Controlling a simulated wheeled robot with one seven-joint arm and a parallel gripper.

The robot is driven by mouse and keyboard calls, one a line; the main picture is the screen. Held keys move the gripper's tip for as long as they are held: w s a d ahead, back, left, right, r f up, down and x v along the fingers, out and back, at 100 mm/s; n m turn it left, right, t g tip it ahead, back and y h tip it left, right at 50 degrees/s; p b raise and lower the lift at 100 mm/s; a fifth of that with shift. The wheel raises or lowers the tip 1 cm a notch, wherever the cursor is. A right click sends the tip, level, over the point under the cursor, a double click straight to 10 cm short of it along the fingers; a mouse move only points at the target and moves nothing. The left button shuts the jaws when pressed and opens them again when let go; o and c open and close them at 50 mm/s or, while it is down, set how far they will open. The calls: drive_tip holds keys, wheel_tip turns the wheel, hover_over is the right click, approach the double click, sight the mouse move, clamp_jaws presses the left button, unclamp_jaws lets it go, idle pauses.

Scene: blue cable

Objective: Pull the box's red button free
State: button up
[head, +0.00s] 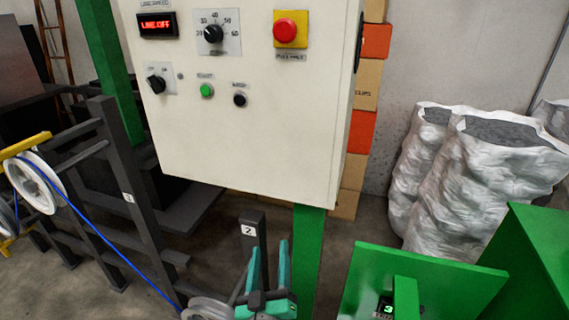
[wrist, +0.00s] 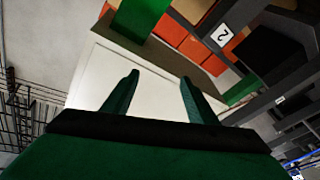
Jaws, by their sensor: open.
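The box (head: 250,130) is a cream-white control box on a green post. Its red button (head: 287,29) is a round knob on a yellow plate at the upper right of the front. My gripper (head: 269,247) has two teal fingers and shows low in the head view, below the box and well below the button. The fingers are apart with nothing between them, as the wrist view (wrist: 158,80) also shows. There, a white panel of the box (wrist: 155,95) lies beyond the fingers; the red button is not visible in that view.
The box also carries a red display (head: 157,25), dials, a green button (head: 207,90) and a black one. A blue cable (head: 105,240) runs from a white wheel (head: 33,183) at the left. White sacks (head: 480,190) and a green panel (head: 425,270) stand at the right.

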sight(283, 32)
drive_tip(key=w+a+r+m+h, duration=0.1)
drive_tip(key=w+r+m+h, duration=0.25)
drive_tip(key=r, duration=0.95)
drive_tip(key=w+a+r+m+h, duration=0.2)
drive_tip(key=w+r, duration=0.2)
drive_tip(key=r, duration=0.9)
drive_tip(key=s+d+r+m+g, duration=0.1)
drive_tip(key=s+d+r+m, duration=0.15)
drive_tip(key=r, duration=0.85)
drive_tip(key=s+d+r+m+g, duration=0.1)
drive_tip(key=s+r+m+g, duration=0.2)
drive_tip(key=r, duration=0.8)
drive_tip(key=shift+m+t+y, duration=0.25)
drive_tip(key=shift+m+t, duration=0.15)
drive_tip(key=shift+t, duration=0.3)
drive_tip(key=x, duration=1)
drive_tip(key=shift+r, duration=0.1)
drive_tip(key=shift+c, duration=0.7)
